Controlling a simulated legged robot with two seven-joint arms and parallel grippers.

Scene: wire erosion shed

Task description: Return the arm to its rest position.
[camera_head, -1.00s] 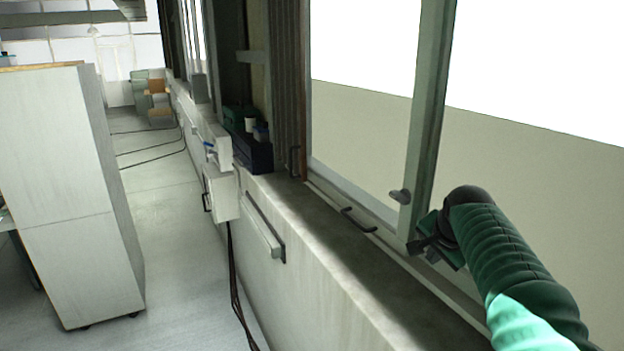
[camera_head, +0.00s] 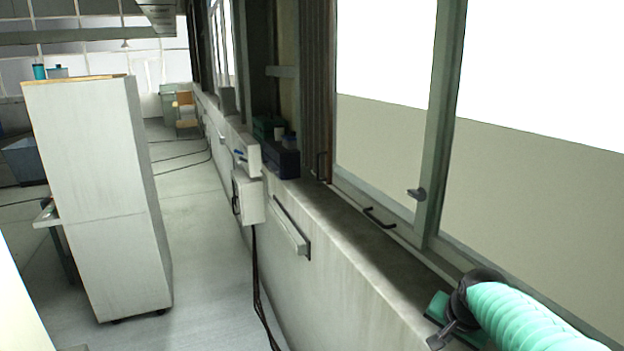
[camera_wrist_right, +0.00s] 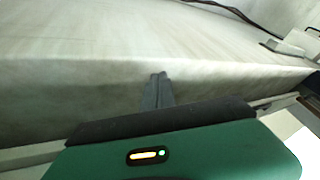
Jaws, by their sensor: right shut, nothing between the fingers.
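My right arm comes in at the lower right of the head view, in a green ribbed sleeve. Its gripper (camera_head: 437,340) is low beside the window ledge, near the bottom edge of the picture. In the right wrist view the two grey fingers (camera_wrist_right: 158,90) are together with nothing between them. They point towards the pale wall, and I cannot tell how far they are from it. My left gripper is out of view.
The window ledge (camera_head: 352,232) runs along the wall, with a black handle (camera_head: 380,218) on the frame. A wall box (camera_head: 250,200) with hanging cables and a rail (camera_head: 290,228) stick out below. A tall white cabinet (camera_head: 95,190) stands left; clear floor lies between.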

